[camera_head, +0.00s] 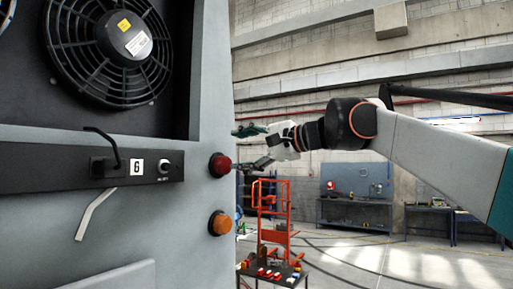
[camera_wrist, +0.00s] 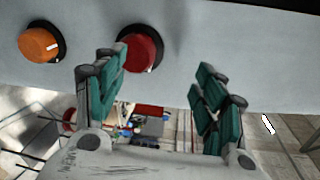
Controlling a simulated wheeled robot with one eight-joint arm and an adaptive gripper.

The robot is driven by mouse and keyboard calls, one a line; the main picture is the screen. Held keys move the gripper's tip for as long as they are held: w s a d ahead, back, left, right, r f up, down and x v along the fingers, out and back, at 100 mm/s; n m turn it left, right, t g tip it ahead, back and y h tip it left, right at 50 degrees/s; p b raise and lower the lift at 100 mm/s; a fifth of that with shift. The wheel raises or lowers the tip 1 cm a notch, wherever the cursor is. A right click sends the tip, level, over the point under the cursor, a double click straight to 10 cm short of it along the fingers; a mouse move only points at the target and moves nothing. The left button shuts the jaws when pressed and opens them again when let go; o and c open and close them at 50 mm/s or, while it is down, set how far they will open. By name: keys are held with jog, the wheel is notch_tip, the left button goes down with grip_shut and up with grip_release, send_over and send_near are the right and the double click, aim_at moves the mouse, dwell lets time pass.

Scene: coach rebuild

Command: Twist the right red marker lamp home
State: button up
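The red marker lamp (camera_head: 220,165) is mounted on the right side of the grey coach panel, above an orange lamp (camera_head: 221,223). In the wrist view the red lamp (camera_wrist: 141,52) sits in a black ring with a small white mark at its lower edge. My gripper (camera_head: 235,150) is to the right of the red lamp in the head view. In the wrist view my gripper (camera_wrist: 158,85) is open, its green-padded fingers wide apart and empty. The left finger overlaps the lamp's lower left edge; the right finger is well clear of it. I cannot tell whether the finger touches the lamp.
The orange lamp (camera_wrist: 40,42) is left of the red one in the wrist view. A black strip with a number 6 label (camera_head: 136,167) and a hanging lever (camera_head: 96,214) is left of the lamps. A fan (camera_head: 105,45) sits above. An orange stand (camera_head: 274,215) is behind.

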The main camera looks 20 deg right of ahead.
jog(key=f+v, duration=0.1)
jog(key=v, duration=1)
jog(key=shift+s+f, duration=0.25)
jog(key=shift+s, duration=0.05)
dwell(0.4)
jog(key=shift+w+a+p, duration=0.1)
jog(key=shift+p, duration=0.2)
dwell(0.4)
